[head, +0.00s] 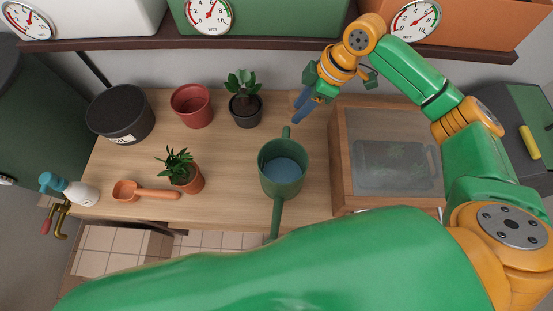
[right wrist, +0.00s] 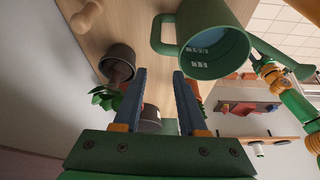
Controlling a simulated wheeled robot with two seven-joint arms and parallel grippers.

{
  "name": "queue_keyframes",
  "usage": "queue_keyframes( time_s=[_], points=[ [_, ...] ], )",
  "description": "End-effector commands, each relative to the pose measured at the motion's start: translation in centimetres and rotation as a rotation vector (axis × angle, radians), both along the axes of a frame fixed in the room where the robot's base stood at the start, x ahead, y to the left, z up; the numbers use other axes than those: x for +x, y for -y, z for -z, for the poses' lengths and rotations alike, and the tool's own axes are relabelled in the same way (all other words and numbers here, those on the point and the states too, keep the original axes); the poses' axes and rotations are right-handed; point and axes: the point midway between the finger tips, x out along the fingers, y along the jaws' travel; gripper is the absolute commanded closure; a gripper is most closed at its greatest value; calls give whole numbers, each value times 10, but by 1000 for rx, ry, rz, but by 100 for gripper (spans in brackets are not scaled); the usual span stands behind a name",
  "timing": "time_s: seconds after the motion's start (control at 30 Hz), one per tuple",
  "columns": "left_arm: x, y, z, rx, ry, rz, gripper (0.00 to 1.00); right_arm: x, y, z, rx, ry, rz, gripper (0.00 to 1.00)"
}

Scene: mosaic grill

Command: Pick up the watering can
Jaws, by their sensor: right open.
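The green watering can (head: 266,185) stands upright on the wooden table with bluish water inside. Its loop handle points to the back and its long spout to the front. In the right wrist view the can (right wrist: 228,22) is at the upper right, with its handle on its left side. My right gripper (head: 299,115) is just behind and slightly right of the handle, above the table's back edge. In the right wrist view my right gripper (right wrist: 159,72) has its blue fingers apart, nothing between them, and the handle lies beyond the fingertips.
A wooden cold-frame box (head: 390,120) stands right of the can. A dark potted plant (head: 245,110), a red pot (head: 191,106) and a black pot (head: 120,113) stand at the back left. A terracotta potted plant (head: 188,180), scoop (head: 145,192) and spray bottle (head: 80,193) are front left.

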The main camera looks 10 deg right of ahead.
Motion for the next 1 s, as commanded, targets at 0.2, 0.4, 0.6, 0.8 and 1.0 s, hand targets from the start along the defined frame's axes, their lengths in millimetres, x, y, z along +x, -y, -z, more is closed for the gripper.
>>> queue_keyframes(
  time_s=[0.2, 0.4, 0.6, 0.8, 1.0],
  points=[
    [0, 0, 42, 0, 0, 0, 50, 0, 0, 42, 0, 0, 0, 59],
    [-1, 0, 69, 1, -3, 0, 50, 0, 0, 69, 0, 0, 0, 59],
    [-2, 0, 72, 1, -4, 1, 50, 0, -3, 81, 0, -2, -1, 59],
    [-2, 0, 58, 1, -4, 1, 50, 6, -13, 109, 1, -6, 1, 59],
    [-2, 0, 56, 1, -4, 1, 50, 11, -23, 139, -1, 0, -1, 59]
  ],
)
